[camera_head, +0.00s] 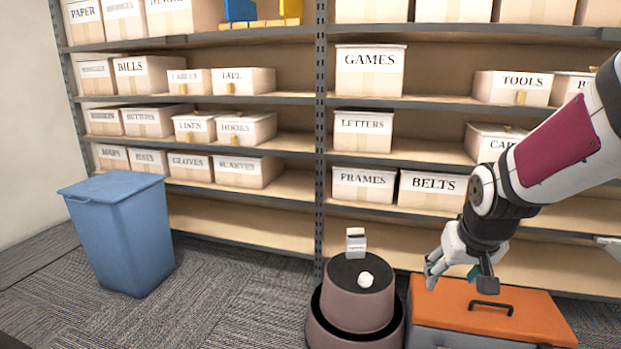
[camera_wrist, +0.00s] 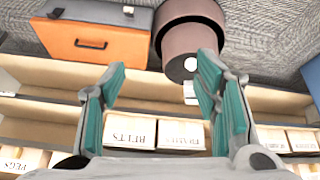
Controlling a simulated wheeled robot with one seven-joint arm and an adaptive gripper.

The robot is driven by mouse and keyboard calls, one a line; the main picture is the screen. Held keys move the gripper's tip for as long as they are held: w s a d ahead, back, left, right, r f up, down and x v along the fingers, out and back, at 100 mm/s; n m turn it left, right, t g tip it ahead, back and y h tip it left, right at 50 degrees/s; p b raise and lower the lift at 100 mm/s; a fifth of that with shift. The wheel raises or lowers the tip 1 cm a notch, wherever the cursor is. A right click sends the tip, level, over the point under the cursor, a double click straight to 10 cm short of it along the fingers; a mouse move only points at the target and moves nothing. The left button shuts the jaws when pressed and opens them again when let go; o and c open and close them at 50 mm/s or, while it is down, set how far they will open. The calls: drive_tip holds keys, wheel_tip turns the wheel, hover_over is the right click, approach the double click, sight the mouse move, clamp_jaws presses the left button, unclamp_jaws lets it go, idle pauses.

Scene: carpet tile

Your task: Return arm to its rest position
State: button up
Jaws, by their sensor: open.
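My gripper (camera_head: 458,270) is at the right of the head view, at the end of my arm. It hangs above and in front of the orange-lidded box (camera_head: 520,316). In the wrist view its two teal-padded fingers (camera_wrist: 160,88) stand wide apart with nothing between them. Past the fingers, the wrist view shows shelf boards and labelled boxes upside down.
A round brown stand (camera_head: 358,300) holds a small white box (camera_head: 356,242) and a white round object (camera_head: 366,279). A blue bin (camera_head: 120,235) stands at the left. Shelves (camera_head: 240,197) with labelled cartons fill the back. Carpet (camera_head: 215,290) between bin and stand is clear.

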drive_tip(key=s+a+r+g, duration=0.2)
drive_tip(key=s, duration=0.9)
drive_tip(key=s+a+r+n+g+y, duration=0.1)
drive_tip(key=s+a+r, duration=0.15)
drive_tip(key=s, duration=0.85)
drive_tip(key=s+a+r+g, duration=0.1)
drive_tip(key=s+a+g, duration=0.15)
drive_tip(key=s, duration=0.85)
wheel_tip(320, 180, up, 40)
drive_tip(key=t+p, duration=0.4)
drive_tip(key=p, duration=3.4)
drive_tip(key=shift+f+t, duration=0.25)
drive_tip(key=shift+t, duration=0.1)
